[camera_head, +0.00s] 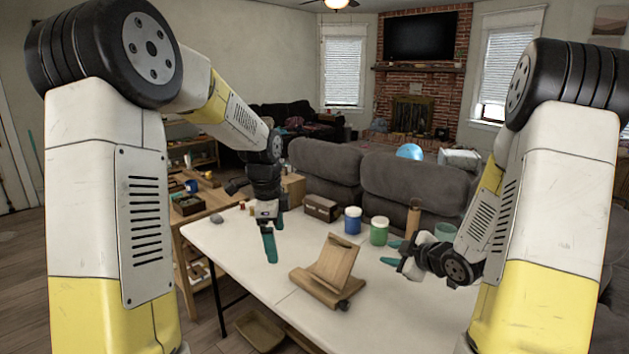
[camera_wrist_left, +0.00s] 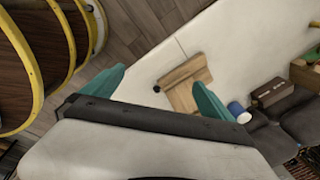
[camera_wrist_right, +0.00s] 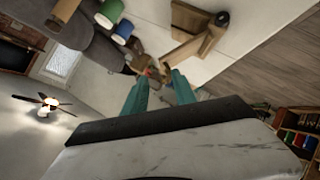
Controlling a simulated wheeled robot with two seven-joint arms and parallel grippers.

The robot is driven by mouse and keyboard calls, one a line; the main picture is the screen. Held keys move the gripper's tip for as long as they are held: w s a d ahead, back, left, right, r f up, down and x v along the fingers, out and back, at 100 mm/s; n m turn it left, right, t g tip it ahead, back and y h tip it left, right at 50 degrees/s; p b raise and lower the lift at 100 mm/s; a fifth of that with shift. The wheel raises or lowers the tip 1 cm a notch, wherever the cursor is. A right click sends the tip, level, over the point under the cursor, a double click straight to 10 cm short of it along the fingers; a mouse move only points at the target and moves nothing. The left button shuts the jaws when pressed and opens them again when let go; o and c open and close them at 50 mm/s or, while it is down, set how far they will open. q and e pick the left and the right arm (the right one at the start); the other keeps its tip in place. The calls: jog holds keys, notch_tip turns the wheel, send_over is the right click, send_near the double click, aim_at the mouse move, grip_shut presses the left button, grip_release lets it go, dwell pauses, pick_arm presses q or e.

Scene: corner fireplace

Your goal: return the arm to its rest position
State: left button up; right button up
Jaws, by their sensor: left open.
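My left gripper (camera_head: 268,246) hangs above the left part of the white table, fingers pointing down. In the left wrist view its teal fingers (camera_wrist_left: 158,78) are wide apart with nothing between them. My right gripper (camera_head: 390,254) is over the right part of the table, pointing left, to the right of a wooden stand (camera_head: 335,262). In the right wrist view its teal fingers (camera_wrist_right: 160,76) are apart by a narrower gap, and I see nothing held. Both arms are bent and reach forward from the sides.
The white table (camera_head: 235,245) carries a brown box (camera_head: 320,208), a blue jar (camera_head: 352,221), a green jar (camera_head: 379,231), a wooden cylinder (camera_head: 413,218) and a dark lump (camera_head: 343,305) by the stand. Grey sofas (camera_head: 415,187) stand behind. The table's front left is clear.

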jog(key=s+d+r+m+g+h, duration=0.1)
jog(key=s+r+m+h, duration=0.25)
jog(key=r, duration=0.35)
jog(key=s+d+r+m+g+h, duration=0.1)
jog(key=s+r+m+h, duration=0.1)
jog(key=s+r+m, duration=0.4)
pick_arm(q)
jog(key=s+a+r+n+t, duration=0.1)
jog(key=s+r+n, duration=0.2)
jog(key=s+n, duration=0.3)
jog(key=s+a+r+n+t+h, duration=0.1)
jog(key=s+r+n, duration=0.3)
jog(key=s, duration=0.6)
jog(key=s+a+r+n+t, duration=0.2)
jog(key=s+r+n, duration=0.2)
jog(key=s+n, duration=0.3)
jog(key=shift+s+a+n+h, duration=0.3)
jog(key=shift+s+n, duration=0.1)
jog(key=shift+s, duration=0.3)
pick_arm(e)
jog(key=s+a+r+m+g+y, duration=0.1)
jog(key=s+a, duration=0.3)
jog(key=s, duration=0.4)
jog(key=s+a+r+m+g+y, duration=0.2)
jog(key=s+a+r, duration=0.1)
jog(key=s, duration=0.5)
jog(key=shift+s+a+r+m, duration=0.35)
jog(key=shift+s+a, duration=0.05)
jog(key=shift+a, duration=0.3)
